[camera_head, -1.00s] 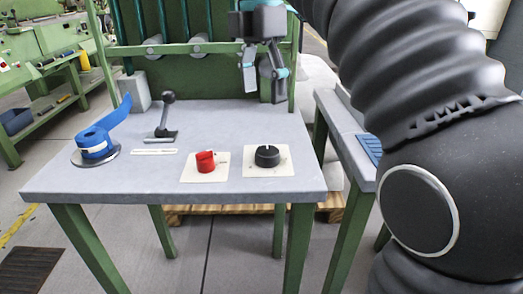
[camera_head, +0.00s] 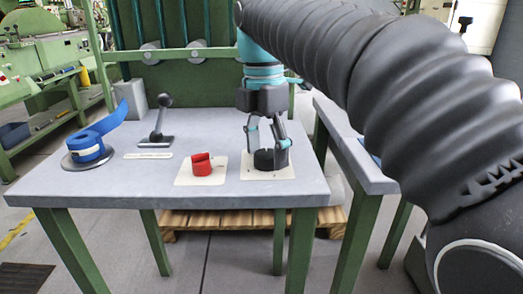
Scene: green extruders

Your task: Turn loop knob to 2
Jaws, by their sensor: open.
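On the grey table, a black round knob (camera_head: 265,160) sits on a white square plate (camera_head: 283,174) near the right front. A red knob (camera_head: 202,167) sits on a similar plate to its left. Which of them is the loop knob cannot be read, nor can any number marks. My gripper (camera_head: 267,145) points down at the black knob, with its open fingers at either side of the knob. The fingers hide part of the knob, and I cannot tell whether they touch it.
A black lever (camera_head: 158,120) stands behind the red knob. A blue tape roll (camera_head: 86,148) lies on a disc at the left of the table (camera_head: 120,185). Green posts and bars rise behind, and a second bench (camera_head: 345,140) stands close at the right.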

